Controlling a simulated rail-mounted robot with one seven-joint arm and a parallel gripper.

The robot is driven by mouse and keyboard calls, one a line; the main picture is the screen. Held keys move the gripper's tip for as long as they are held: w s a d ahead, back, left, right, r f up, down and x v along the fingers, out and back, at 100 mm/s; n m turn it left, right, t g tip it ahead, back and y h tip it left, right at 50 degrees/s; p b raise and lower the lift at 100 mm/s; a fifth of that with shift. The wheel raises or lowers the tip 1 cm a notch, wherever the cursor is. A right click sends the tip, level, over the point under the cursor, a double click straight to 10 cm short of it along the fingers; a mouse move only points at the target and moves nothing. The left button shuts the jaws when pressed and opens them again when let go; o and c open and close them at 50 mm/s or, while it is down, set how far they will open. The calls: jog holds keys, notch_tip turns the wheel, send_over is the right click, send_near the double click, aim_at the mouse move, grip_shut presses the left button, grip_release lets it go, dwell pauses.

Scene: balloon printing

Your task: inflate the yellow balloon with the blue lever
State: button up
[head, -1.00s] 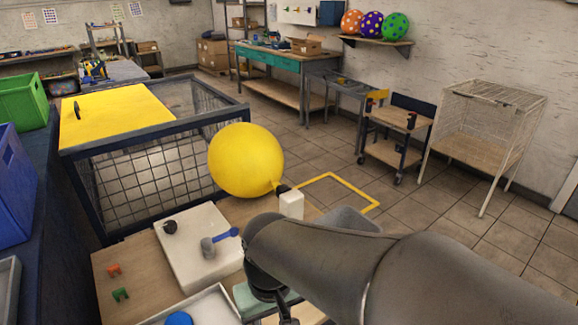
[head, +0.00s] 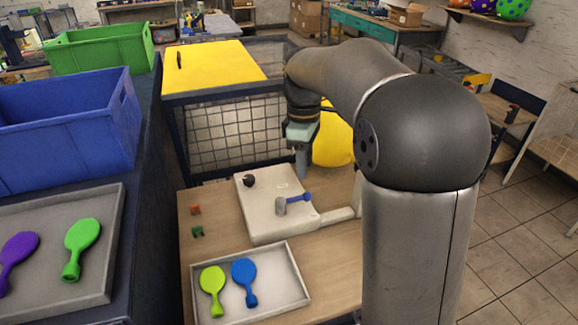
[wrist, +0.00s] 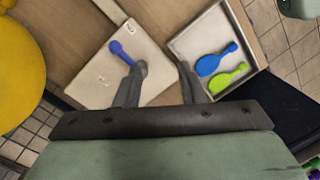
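The inflated yellow balloon (head: 333,146) is partly hidden behind my arm in the head view. Part of it also shows at the left edge of the wrist view (wrist: 18,75). The blue lever (head: 300,197) sticks out from a grey hub on the white inflating station (head: 262,228). In the wrist view the blue lever (wrist: 122,52) lies just beyond and left of my left fingertip. My gripper (head: 302,168) points down above the station, near the lever. In the wrist view my gripper (wrist: 160,68) has its fingers apart with nothing between them.
A grey tray (head: 296,270) with a lime and a blue flat balloon (head: 244,280) lies in front of the station. A black knob (head: 249,181) is on the station. A mesh cage with a yellow lid (head: 215,65) stands behind. Blue (head: 65,125) and green (head: 100,47) crates are at left.

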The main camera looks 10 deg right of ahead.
jog(key=w+n+g, duration=0.1)
jog(key=w+n, duration=0.6)
jog(key=w, duration=0.4)
jog(key=p, duration=0.2)
send_near(300, 196)
jog(key=f, duration=0.2)
jog(key=s+f, duration=0.1)
jog(key=f, duration=0.5)
jog(key=shift+s+d, duration=0.15)
jog(key=shift+s, duration=0.05)
grip_shut()
